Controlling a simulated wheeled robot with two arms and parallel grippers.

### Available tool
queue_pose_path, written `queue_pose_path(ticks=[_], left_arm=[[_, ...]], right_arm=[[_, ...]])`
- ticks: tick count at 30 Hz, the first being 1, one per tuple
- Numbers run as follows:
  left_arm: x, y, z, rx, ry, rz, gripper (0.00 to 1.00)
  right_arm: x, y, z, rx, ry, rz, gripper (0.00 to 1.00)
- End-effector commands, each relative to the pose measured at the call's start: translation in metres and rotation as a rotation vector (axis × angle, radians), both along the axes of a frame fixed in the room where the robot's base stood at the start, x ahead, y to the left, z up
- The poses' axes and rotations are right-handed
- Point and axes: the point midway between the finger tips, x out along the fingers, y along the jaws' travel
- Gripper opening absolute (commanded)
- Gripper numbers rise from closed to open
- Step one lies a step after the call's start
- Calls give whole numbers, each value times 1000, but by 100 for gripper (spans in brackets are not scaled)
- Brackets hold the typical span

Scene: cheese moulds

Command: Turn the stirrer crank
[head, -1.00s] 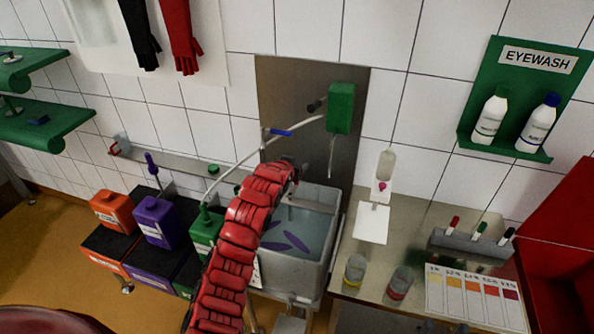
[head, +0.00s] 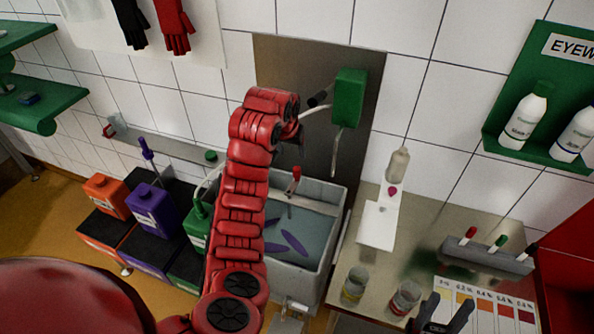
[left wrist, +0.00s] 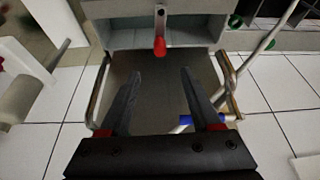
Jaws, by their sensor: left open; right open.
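The stirrer crank's red handle (head: 296,172) stands upright above the grey bar across the basin (head: 338,215). In the left wrist view the red handle (left wrist: 160,46) hangs on a grey rod at the top middle. My left gripper (left wrist: 161,74) is open and empty, and the handle shows beyond its fingertips, between them in the picture. In the head view its fingers are mostly hidden by my red arm, above and left of the handle. My right gripper (head: 446,312) is open and empty at the bottom right, in front of the worktop.
A green wall box (head: 349,97) with a hanging lever is right of my left arm. Orange (head: 107,195), purple (head: 153,210) and green jugs stand left of the basin. The worktop at right holds two beakers (head: 355,284) and a pen rack (head: 487,255).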

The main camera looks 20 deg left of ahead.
Motion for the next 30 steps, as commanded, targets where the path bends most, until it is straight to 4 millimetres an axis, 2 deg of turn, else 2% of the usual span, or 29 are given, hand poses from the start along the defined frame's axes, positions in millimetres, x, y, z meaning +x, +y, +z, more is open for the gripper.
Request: queue_pose_path(ticks=[1, 6, 13, 16, 17, 18, 21, 30], left_arm=[[3, 0, -11, -3, 0, 0, 64], [10, 1, -28, -2, -3, 1, 64], [22, 1, -59, 0, -5, -1, 64], [31, 1, -83, -1, 4, 1, 64], [33, 1, -87, 0, 5, -2, 64], [37, 1, -86, 1, 3, -3, 64], [43, 2, -104, 2, 3, 0, 64], [54, 2, -127, 2, -3, -1, 64]], right_arm=[[0, 0, -9, 0, 0, 0, 50], [0, 0, -23, 0, 0, 0, 50], [0, 0, -60, 0, 0, 0, 50], [0, 0, -66, 0, 0, 0, 50], [0, 0, -65, 0, 0, 0, 50], [0, 0, -52, 0, 0, 0, 50], [0, 0, -44, 0, 0, 0, 50], [0, 0, -38, 0, 0, 0, 50]])
